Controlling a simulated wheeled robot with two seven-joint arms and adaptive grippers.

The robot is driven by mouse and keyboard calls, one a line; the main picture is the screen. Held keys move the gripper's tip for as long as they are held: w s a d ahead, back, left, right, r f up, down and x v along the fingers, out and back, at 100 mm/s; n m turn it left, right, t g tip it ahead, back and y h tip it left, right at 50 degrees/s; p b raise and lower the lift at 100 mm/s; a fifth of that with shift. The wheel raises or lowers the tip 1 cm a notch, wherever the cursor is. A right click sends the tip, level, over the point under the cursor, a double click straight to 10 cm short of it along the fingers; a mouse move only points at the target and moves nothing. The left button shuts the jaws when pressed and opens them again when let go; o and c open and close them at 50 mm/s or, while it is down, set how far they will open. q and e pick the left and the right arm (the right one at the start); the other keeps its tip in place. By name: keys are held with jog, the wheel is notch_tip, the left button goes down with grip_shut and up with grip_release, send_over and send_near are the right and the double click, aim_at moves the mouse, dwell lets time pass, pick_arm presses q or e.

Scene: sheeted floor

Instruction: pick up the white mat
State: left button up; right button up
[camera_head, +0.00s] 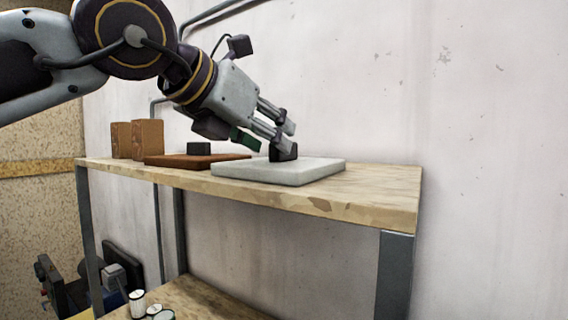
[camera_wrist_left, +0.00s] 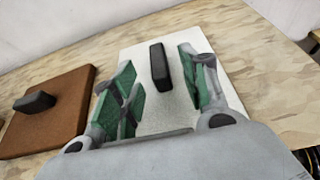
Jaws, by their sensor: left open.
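The white mat (camera_head: 322,169) is a flat pale slab on the upper shelf, with a black block-shaped handle (camera_head: 284,155) standing on it. In the left wrist view the white mat (camera_wrist_left: 181,117) lies below the fingers, and its black handle (camera_wrist_left: 160,66) shows in the gap between them. My left gripper (camera_head: 268,136) is open, tilted down over the mat from the left; its green-padded fingers (camera_wrist_left: 160,83) stand apart on either side of the handle. I cannot tell whether they touch it. My right gripper is not in view.
A brown mat (camera_head: 170,162) with its own black handle (camera_head: 199,148) lies left of the white one. Two brown blocks (camera_head: 134,139) stand farther left. The wooden shelf (camera_head: 385,185) is bare to the right; a pale wall (camera_head: 480,150) stands behind. Cans (camera_head: 137,304) stand lower down.

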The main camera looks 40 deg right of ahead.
aim_at(284, 157)
pick_arm(q)
jog(key=shift+p+x, duration=0.7)
jog(key=shift+x, duration=0.75)
jog(key=shift+w+d+f, duration=0.1)
jog(key=shift+w+d, duration=0.15)
jog(key=shift+d, duration=0.2)
jog(key=shift+c, duration=0.3)
grip_shut()
